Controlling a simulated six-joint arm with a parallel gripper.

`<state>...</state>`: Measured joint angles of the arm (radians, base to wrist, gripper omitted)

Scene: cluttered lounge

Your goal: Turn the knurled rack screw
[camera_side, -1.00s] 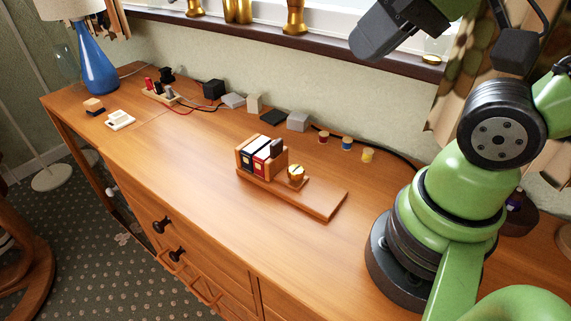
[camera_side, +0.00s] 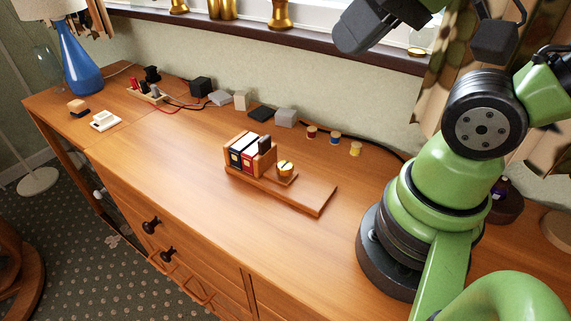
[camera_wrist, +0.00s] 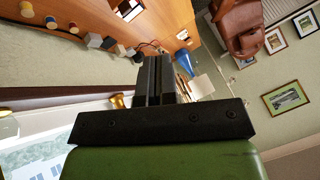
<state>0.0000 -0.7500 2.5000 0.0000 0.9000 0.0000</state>
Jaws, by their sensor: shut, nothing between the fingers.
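The rack (camera_side: 315,196) is a wooden board on the desk with a wooden holder of small book-like blocks at its left end. The knurled screw (camera_side: 286,168) is a brass-coloured round knob with a dark line across its top, beside the holder. Its threads are hidden. My gripper (camera_wrist: 153,60) is shut and empty in the wrist view, its dark fingers together. It is well away from the screw. Part of the rack shows at the top edge of the wrist view (camera_wrist: 128,8); I cannot make out the screw there.
Several thread spools (camera_side: 333,138) and small grey and black blocks (camera_side: 286,117) stand along the wall with dark cables. A blue lamp (camera_side: 80,65) stands at the far left. Brass ornaments (camera_side: 281,15) stand on the windowsill. The desk in front of the rack is clear.

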